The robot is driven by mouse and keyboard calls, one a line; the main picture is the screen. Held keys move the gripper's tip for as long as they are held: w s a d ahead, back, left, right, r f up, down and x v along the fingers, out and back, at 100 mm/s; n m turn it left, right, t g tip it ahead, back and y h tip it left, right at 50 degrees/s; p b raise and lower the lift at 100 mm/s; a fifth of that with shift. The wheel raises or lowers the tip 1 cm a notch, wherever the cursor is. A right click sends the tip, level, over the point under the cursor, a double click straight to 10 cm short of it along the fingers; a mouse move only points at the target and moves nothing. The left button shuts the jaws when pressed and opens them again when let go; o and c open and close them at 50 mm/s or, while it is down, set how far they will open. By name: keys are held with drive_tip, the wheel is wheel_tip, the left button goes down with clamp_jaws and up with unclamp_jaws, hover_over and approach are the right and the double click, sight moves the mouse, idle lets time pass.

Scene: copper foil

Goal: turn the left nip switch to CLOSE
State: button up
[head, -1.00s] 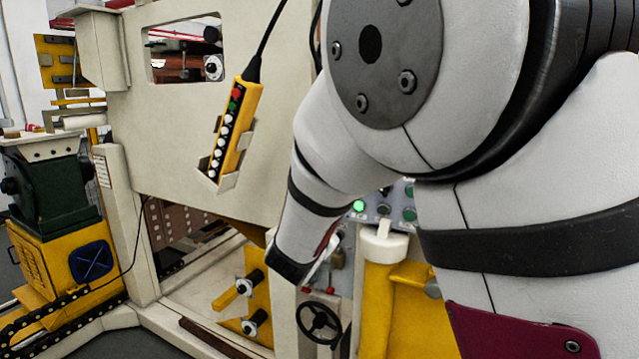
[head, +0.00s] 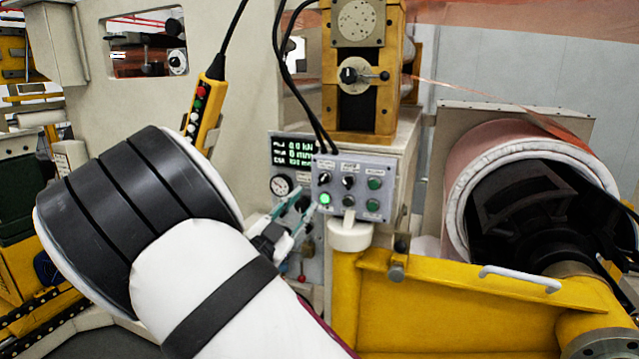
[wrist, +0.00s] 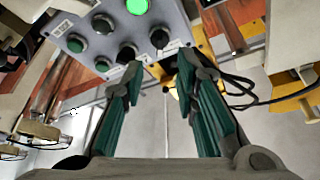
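A grey control panel (head: 385,161) carries dark rotary switches, green buttons and a lit green lamp. The upper-left black switch (head: 324,177) is probably the left nip switch; its label is too small to read. In the wrist view the panel (wrist: 60,23) is upside down, and this switch (wrist: 160,38) shows just beyond the gap between my fingertips. I cannot read its setting. My gripper (head: 307,202) is in front of the panel's left side, with its teal fingers apart and empty. In the wrist view the fingers (wrist: 160,68) are open and apparently not touching the switch.
Another black switch (head: 348,181) is close beside it, with the lit green lamp (head: 325,199) below. A small display (head: 294,152) and a round gauge (head: 281,185) are to the left. A white-capped yellow post (head: 350,237) stands under the panel. A yellow pendant (head: 204,112) hangs at left.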

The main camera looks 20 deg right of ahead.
sight(321, 182)
drive_tip(key=x, duration=0.8)
drive_tip(key=shift+p, duration=0.3)
clamp_jaws()
